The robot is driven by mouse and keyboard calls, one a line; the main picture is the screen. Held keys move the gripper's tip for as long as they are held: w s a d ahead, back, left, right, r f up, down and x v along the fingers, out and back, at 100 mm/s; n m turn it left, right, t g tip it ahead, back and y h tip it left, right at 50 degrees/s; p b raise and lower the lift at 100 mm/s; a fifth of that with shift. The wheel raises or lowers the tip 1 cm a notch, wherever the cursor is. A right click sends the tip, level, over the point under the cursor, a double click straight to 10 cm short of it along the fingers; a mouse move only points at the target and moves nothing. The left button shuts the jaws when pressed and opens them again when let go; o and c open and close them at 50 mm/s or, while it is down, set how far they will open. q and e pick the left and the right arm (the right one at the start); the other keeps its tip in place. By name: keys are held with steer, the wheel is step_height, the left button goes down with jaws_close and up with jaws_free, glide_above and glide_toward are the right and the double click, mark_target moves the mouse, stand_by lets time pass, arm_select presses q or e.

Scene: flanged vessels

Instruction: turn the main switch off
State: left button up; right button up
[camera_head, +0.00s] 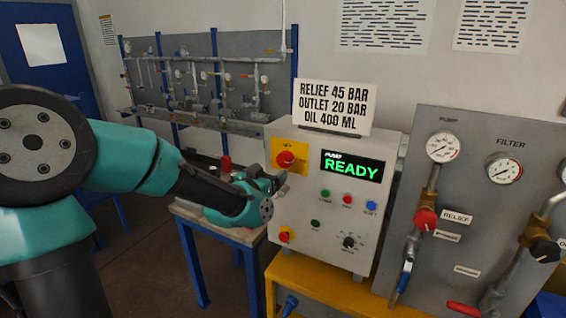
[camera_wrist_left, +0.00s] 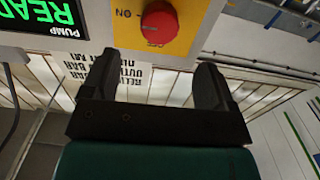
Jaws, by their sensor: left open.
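The main switch is a red knob (camera_head: 286,159) on a yellow plate at the upper left of the grey control box (camera_head: 300,205). In the left wrist view the knob (camera_wrist_left: 159,20) shows upside down at the top, with ON beside it and another word, partly covered, by its edge. My left gripper (camera_head: 281,181) is just below and in front of the knob. In the wrist view its fingers (camera_wrist_left: 155,72) are spread and empty, apart from the knob. My right gripper is not in view.
The box has a green READY display (camera_head: 352,166), several small buttons and a lower red knob on yellow (camera_head: 286,235). A paper sign (camera_head: 333,107) stands on top. A grey panel (camera_head: 470,200) with gauges and valves stands to the right. A blue-legged bench (camera_head: 222,236) is behind.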

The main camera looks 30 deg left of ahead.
mark_target(283, 162)
arm_select(q)
steer(key=w, duration=0.9)
steer(key=shift+a, duration=0.15)
steer(key=c, duration=0.9)
